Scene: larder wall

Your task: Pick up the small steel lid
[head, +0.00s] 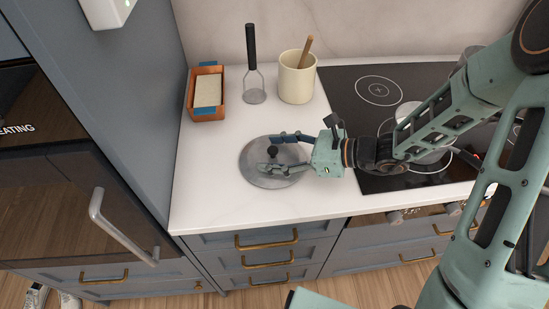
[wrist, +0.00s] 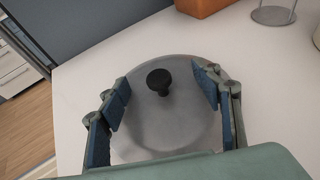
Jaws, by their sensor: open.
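The small steel lid (head: 258,176) lies flat on the white counter, a round grey disc with a black knob in its middle. It also shows in the wrist view (wrist: 165,128), with its knob (wrist: 159,81) standing up. My gripper (head: 268,152) is open over the lid, coming from the right. In the wrist view my gripper (wrist: 163,90) has its two fingers spread on either side of the knob, with clear gaps between. The fingers do not touch the knob. The near edge of the lid is hidden by my gripper in the wrist view.
A copper tray (head: 194,112) with a pale block, a masher (head: 253,75) and a cream crock (head: 296,85) with a wooden handle stand behind the lid. A black hob (head: 345,97) with a pan is to the right. A tall grey-blue cabinet (head: 125,95) rises at the left.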

